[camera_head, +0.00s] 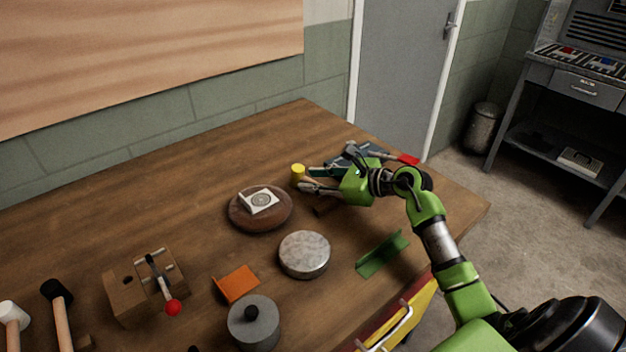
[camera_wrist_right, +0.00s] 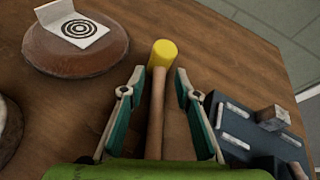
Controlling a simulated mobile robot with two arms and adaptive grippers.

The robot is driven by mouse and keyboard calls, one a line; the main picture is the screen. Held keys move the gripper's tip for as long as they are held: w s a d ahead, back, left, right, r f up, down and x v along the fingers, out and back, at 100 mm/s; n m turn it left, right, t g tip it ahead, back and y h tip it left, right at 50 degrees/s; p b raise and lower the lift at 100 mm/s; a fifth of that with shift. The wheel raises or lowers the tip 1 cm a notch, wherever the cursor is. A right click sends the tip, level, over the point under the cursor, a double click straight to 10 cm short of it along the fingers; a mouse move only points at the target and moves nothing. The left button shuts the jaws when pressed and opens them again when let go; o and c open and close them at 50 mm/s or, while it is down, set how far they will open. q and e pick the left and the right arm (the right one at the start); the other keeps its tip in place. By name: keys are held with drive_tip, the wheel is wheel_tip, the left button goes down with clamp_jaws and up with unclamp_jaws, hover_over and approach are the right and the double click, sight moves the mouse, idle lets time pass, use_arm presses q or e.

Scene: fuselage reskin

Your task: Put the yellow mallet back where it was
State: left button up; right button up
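The yellow mallet shows its yellow head (camera_head: 298,172) at the far right part of the wooden table in the head view. In the right wrist view its head (camera_wrist_right: 162,54) is just beyond my fingertips, and its wooden handle (camera_wrist_right: 157,115) runs back between the fingers toward the palm. My right gripper (camera_wrist_right: 159,71) is open, with a finger on each side of the handle and a gap on both sides. In the head view this gripper (camera_head: 306,179) is low over the table and hides the handle. I cannot tell whether the mallet touches the tabletop. My left gripper is not in view.
A dark metal tool (camera_head: 358,151) lies close beyond my right gripper. A brown disc (camera_head: 245,220) carries a white target plate (camera_head: 259,201). A grey disc (camera_head: 304,254), green bracket (camera_head: 383,254) and orange bracket (camera_head: 236,284) lie nearer. Black-headed (camera_head: 56,292) and white-headed (camera_head: 10,311) mallets are at left.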

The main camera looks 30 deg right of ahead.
drive_tip(key=p+v, duration=0.1)
drive_tip(key=v, duration=1)
drive_tip(key=shift+s+d, duration=0.1)
drive_tip(key=shift+s, duration=0.2)
